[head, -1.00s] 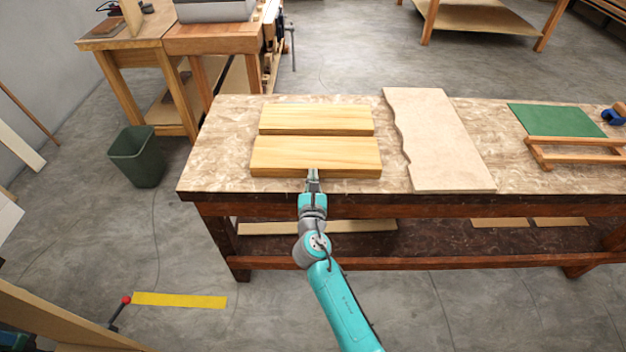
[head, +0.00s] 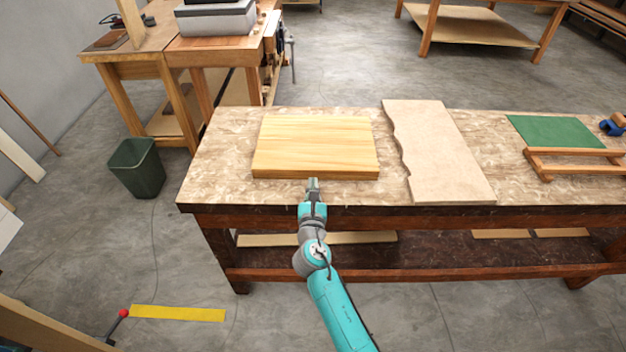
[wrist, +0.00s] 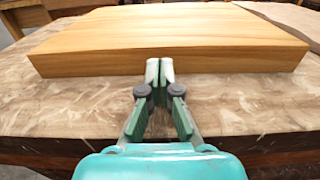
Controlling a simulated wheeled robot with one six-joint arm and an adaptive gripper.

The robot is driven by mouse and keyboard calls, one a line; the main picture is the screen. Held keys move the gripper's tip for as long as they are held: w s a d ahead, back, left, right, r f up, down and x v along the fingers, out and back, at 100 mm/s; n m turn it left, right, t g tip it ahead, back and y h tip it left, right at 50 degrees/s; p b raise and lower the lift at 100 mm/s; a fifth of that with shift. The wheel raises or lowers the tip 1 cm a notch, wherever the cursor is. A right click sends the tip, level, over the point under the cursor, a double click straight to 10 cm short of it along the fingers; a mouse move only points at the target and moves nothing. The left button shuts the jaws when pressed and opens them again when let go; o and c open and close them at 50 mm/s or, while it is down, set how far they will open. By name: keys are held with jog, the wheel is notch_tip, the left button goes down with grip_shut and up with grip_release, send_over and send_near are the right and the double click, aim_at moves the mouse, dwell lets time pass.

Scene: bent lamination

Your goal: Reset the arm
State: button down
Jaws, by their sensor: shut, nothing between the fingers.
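My gripper (head: 313,183) is shut and empty at the near edge of a pale wooden block (head: 315,147) on the workbench. The block now looks like one wide slab, with no gap visible across its top. In the wrist view the shut fingertips (wrist: 159,68) are in front of the block's near side face (wrist: 220,62); whether they touch it I cannot tell. My teal arm reaches in from the bottom of the head view.
The workbench (head: 230,185) also bears a wavy-edged board (head: 440,155) right of the block. A green mat (head: 555,131) and a wooden frame (head: 575,152) are farther right. A green bin (head: 137,168) stands on the floor at left.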

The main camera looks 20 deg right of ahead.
jog(key=v, duration=0.9)
jog(key=s+d+f+m+g+y, duration=0.1)
jog(key=s+f+m+y, duration=0.2)
jog(key=s, duration=0.5)
jog(key=s+f+m+g, duration=0.1)
jog(key=s+f+m, duration=0.3)
jog(key=s, duration=0.5)
jog(key=s+d+f+m+y, duration=0.1)
jog(key=s+f+m+y, duration=0.15)
jog(key=s+m, duration=0.45)
jog(key=s+r+m, duration=0.6)
jog(key=s+m, duration=0.3)
jog(key=s, duration=0.2)
jog(key=s+r+m, duration=0.7)
jog(key=s+m, duration=0.2)
jog(key=s, duration=0.2)
jog(key=shift+s+d, duration=0.4)
jog(key=shift+d, duration=0.1)
jog(key=shift+a, duration=0.1)
